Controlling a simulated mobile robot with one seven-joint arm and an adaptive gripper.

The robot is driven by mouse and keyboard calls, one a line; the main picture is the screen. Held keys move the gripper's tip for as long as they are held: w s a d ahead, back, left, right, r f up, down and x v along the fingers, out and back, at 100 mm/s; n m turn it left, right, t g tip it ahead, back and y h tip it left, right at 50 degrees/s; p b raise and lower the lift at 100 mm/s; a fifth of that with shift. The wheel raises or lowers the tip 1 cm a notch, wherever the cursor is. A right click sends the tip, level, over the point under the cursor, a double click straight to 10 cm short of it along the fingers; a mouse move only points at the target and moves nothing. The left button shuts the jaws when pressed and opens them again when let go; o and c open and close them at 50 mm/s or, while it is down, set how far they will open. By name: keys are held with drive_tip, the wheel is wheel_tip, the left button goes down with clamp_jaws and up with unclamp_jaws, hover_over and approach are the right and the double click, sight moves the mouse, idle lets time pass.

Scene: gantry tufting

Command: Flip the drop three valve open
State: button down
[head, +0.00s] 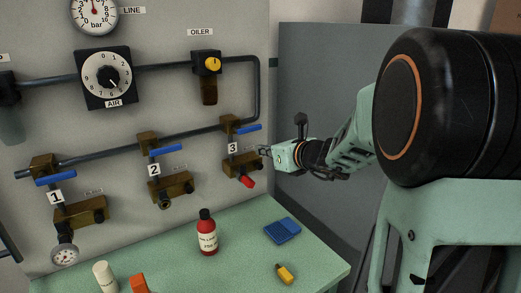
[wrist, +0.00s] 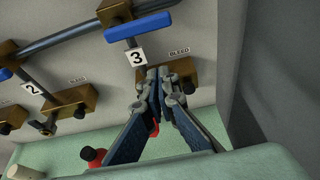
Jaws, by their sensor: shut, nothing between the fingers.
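The drop three valve is a brass body (head: 232,122) with a blue lever (head: 247,128), right of the other two drops on the wall panel. Its lever lies nearly level, across the drop pipe that runs down to the label 3 (head: 232,147). In the wrist view the blue lever (wrist: 138,27) is at the top, above the fingers. My gripper (head: 264,151) is shut and empty, below and right of the lever and apart from it. In the wrist view its fingertips (wrist: 157,78) overlap the lower brass bleed block (wrist: 182,72); I cannot tell whether they touch.
A red fitting (head: 247,183) hangs at drop three's lower block. Drops 1 and 2 have similar blue levers (head: 55,178) (head: 166,151). The green bench below holds a red bottle (head: 207,238), a blue pad (head: 282,231) and a yellow item (head: 285,273). A grey wall stands at right.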

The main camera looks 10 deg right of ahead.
sight(247, 128)
drive_tip(key=w+r+p, duration=0.1)
drive_tip(key=w+a+r+p, duration=0.1)
drive_tip(key=r, duration=0.1)
drive_tip(key=shift+w, duration=0.2)
idle(0.7)
